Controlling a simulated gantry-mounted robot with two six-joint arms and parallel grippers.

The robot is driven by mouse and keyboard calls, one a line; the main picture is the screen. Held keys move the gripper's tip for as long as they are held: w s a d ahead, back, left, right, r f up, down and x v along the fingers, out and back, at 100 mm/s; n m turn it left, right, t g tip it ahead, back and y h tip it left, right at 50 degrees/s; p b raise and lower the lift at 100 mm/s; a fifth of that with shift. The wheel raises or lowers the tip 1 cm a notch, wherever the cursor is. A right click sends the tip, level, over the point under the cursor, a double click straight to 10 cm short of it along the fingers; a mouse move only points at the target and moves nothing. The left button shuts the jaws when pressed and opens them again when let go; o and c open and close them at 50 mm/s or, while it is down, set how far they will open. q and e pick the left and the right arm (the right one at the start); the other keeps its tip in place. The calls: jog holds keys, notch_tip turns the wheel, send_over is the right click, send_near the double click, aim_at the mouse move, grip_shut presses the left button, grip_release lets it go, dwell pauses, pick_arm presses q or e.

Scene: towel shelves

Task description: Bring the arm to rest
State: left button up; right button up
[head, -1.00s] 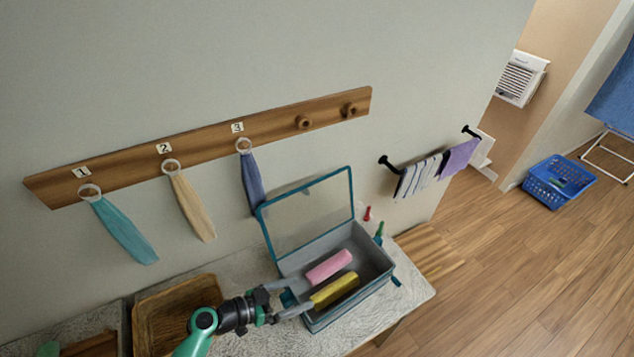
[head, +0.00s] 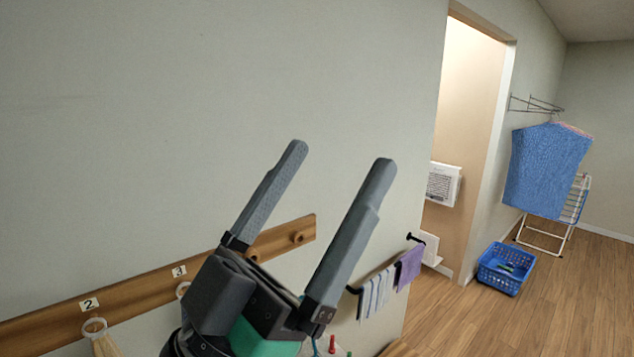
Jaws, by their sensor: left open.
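My left gripper (head: 338,190) is raised close to the camera, its two grey fingers wide apart and pointing up. It is open, with nothing between the fingers. Behind it is the wooden peg rail (head: 140,282) on the wall. My right gripper is not in view. The gripper and wrist hide part of the rail and most of what lies below it, including the box seen earlier.
A beige towel (head: 105,345) hangs under label 2. A black bar holds a striped towel (head: 376,294) and a purple towel (head: 409,267). A blue basket (head: 506,268) stands on the floor by a drying rack (head: 572,205). A large blue towel (head: 545,168) hangs there.

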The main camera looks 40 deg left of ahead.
pick_arm(q)
notch_tip(320, 180, up, 10)
jog(key=p, duration=0.9)
jog(key=shift+s+r+p, duration=0.15)
jog(key=shift+s+p, duration=0.1)
jog(key=shift+p, duration=0.1)
